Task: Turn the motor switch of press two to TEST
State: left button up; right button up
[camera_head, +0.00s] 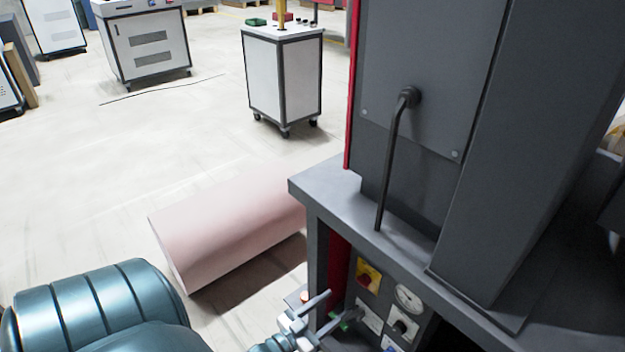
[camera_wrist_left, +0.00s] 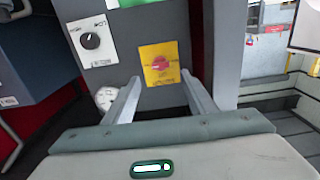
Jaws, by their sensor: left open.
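The press's control panel shows low on the right in the head view. It carries a round black switch knob on a white plate (camera_head: 401,327), also in the left wrist view (camera_wrist_left: 90,41), where its small lettering is too blurred to read. I cannot tell which position it points to. A red switch on a yellow plate (camera_head: 367,278) sits beside it and shows between my fingers in the wrist view (camera_wrist_left: 160,65). My left gripper (camera_head: 338,306) is open and empty in front of the panel; its fingers also show in the wrist view (camera_wrist_left: 160,96). My right gripper is out of view.
A pressure gauge (camera_head: 408,299) sits by the black knob. The press's grey ledge (camera_head: 405,243) and a bent black handle (camera_head: 393,150) stand above the panel. A pink cylinder (camera_head: 225,228) lies on the floor to the left. White cabinets (camera_head: 282,75) stand farther back, with open floor between.

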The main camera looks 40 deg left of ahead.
pick_arm(q)
jog(key=s, duration=0.7)
jog(key=shift+a, duration=0.25)
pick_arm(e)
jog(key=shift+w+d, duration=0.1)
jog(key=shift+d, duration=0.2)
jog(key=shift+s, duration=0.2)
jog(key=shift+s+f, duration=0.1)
